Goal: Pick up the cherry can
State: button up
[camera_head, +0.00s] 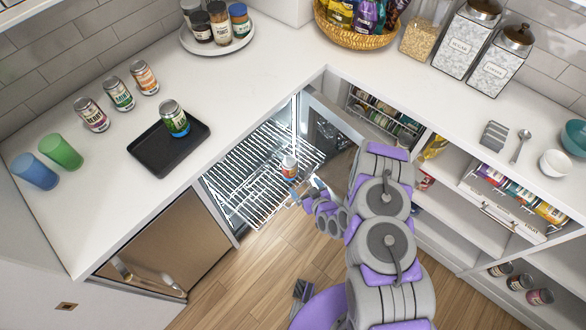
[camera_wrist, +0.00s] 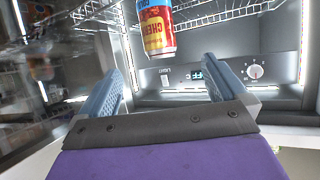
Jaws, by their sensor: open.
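The cherry can (camera_head: 289,165) stands on a wire rack inside the open under-counter fridge. In the wrist view the can (camera_wrist: 157,30) is red and yellow with part of the word "CHERRY" showing, and its top is cut off by the frame. My gripper (camera_head: 308,190) is at the fridge opening, just in front of the can and to its lower right. In the wrist view its two blue fingers (camera_wrist: 162,80) are spread with nothing between them. The can appears above and beyond the gap between the fingertips, apart from them.
The open fridge door (camera_head: 330,125) stands close to my arm. Several cans line the counter, and a lime can (camera_head: 174,118) stands on the black tray (camera_head: 148,158). Blue and green cups (camera_head: 60,151) are at left. Wire shelves (camera_head: 262,165) surround the cherry can.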

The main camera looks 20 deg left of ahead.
aim_at(292, 171)
jog(key=b+x, duration=0.3)
jog(key=x, duration=0.8)
jog(key=shift+w+a+f+b, duration=0.1)
jog(key=shift+w+a+b, duration=0.15)
jog(key=shift+w+b, duration=0.1)
jog(key=b+x, duration=0.2)
jog(key=x, duration=0.2)
jog(key=shift+f, duration=0.25)
jog(key=shift+w+a, duration=0.2)
jog(key=shift+w, duration=0.1)
jog(key=shift+c, duration=0.5)
jog(key=c, duration=1.3)
jog(key=shift+o, duration=0.2)
